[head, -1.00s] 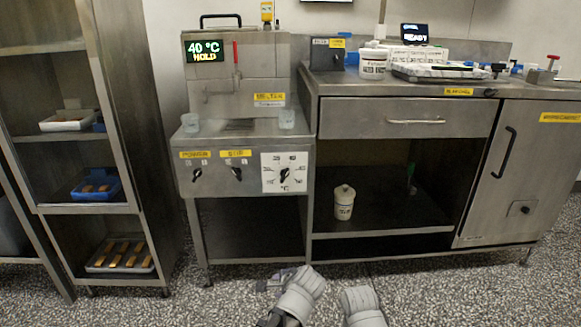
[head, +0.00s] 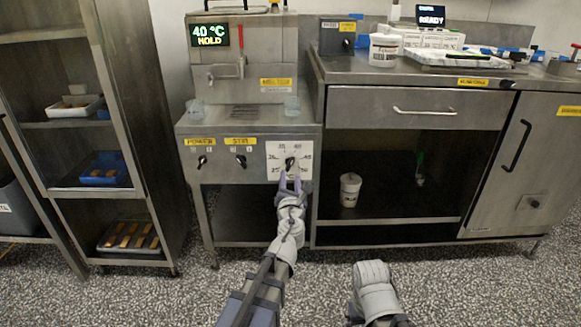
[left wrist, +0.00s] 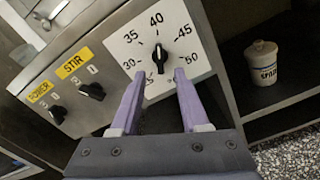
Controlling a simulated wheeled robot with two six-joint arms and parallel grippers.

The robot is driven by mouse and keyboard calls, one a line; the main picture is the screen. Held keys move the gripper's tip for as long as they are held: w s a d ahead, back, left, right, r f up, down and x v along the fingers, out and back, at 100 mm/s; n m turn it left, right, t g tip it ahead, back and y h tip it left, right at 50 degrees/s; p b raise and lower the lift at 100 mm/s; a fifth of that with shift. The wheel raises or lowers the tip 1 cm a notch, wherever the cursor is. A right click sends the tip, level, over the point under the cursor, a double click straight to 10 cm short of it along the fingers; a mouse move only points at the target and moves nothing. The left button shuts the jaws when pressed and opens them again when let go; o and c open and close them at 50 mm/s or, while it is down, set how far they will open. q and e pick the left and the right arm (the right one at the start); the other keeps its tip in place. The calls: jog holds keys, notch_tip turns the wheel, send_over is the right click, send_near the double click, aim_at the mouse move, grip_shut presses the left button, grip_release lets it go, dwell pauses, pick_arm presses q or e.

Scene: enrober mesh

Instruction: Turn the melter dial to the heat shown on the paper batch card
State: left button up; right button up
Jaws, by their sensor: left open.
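The melter (head: 250,72) stands left of centre in the head view, its green display reading 40 °C HOLD. Its dial is a black knob (head: 291,163) on a white scale plate (head: 273,176). In the left wrist view the knob (left wrist: 158,55) has a light mark pointing up, near 40. My left gripper (head: 291,181) is open just in front of the plate, below the knob. In the left wrist view its two purple fingers (left wrist: 160,80) stand apart, with the knob beyond and between them, not gripped. I cannot make out the paper batch card.
The POWER knob (head: 202,161) and STIR knob (head: 241,160) sit left of the dial. A steel counter (head: 380,70) stands right of the melter, with a lidded white pot (head: 350,189) on its lower shelf. A rack (head: 60,128) with trays stands at left.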

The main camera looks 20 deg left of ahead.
aim_at(290, 166)
pick_arm(q)
jog(key=x, duration=0.7)
jog(key=shift+w+a, duration=0.1)
jog(key=shift+w, duration=0.1)
grip_shut()
